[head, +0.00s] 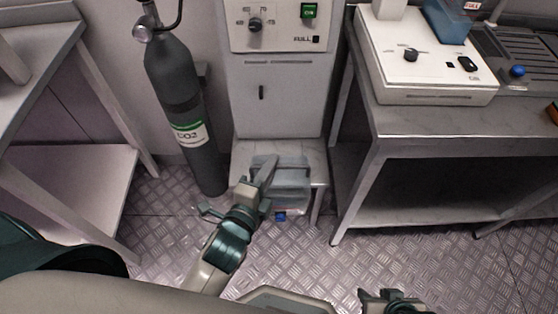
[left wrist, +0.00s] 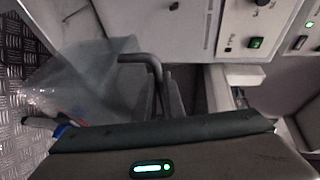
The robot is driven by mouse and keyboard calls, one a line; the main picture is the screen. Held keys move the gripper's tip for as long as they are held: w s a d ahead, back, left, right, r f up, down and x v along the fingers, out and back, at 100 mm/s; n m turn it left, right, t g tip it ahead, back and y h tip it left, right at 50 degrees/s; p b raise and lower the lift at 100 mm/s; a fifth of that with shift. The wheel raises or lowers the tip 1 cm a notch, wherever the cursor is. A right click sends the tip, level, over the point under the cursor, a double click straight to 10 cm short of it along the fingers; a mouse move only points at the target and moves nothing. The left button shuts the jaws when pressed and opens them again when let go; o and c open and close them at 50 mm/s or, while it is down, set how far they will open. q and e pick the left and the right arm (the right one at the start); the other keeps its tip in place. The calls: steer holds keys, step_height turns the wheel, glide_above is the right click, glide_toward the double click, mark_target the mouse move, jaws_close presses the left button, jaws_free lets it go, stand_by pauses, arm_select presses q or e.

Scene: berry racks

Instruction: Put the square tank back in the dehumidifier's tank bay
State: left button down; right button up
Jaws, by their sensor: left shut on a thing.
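The square tank (head: 290,192) is a see-through grey box with a blue spot low on its front. It is in front of the dehumidifier (head: 277,98), at the low white stand under the cabinet. My left gripper (head: 265,170) is shut on the tank's handle. In the left wrist view the grey bent handle (left wrist: 142,58) runs between the fingers, with the clear tank (left wrist: 88,82) to the left. The tank bay is not clearly visible, and I cannot tell whether the tank touches the stand. My right gripper (head: 390,298) is at the bottom edge, partly cut off.
A dark CO2 cylinder (head: 183,105) stands left of the dehumidifier. A steel table (head: 440,124) with a white device (head: 425,62) is on the right, and another table (head: 35,30) on the left. The tread-plate floor (head: 330,262) in front is clear.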

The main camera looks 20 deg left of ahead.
steer(key=shift+r, duration=0.1)
stand_by(0.3)
arm_select(q)
steer(key=w+a+f, duration=0.1)
steer(key=w+a, duration=0.1)
steer(key=w, duration=0.7)
steer(key=w+a+f+b, duration=0.1)
steer(key=w+a+f, duration=0.1)
steer(key=w, duration=0.7)
steer(key=shift+w+a, duration=0.4)
steer(key=shift+a, duration=0.3)
arm_select(e)
steer(key=shift+w+a+t+y, duration=0.2)
steer(key=shift+a+t, duration=0.05)
steer(key=shift+a, duration=0.25)
steer(key=shift+w+a+t+y, duration=0.2)
steer(key=shift+a+t, duration=0.05)
steer(key=shift+a, duration=0.2)
arm_select(q)
steer(key=shift+f, duration=0.1)
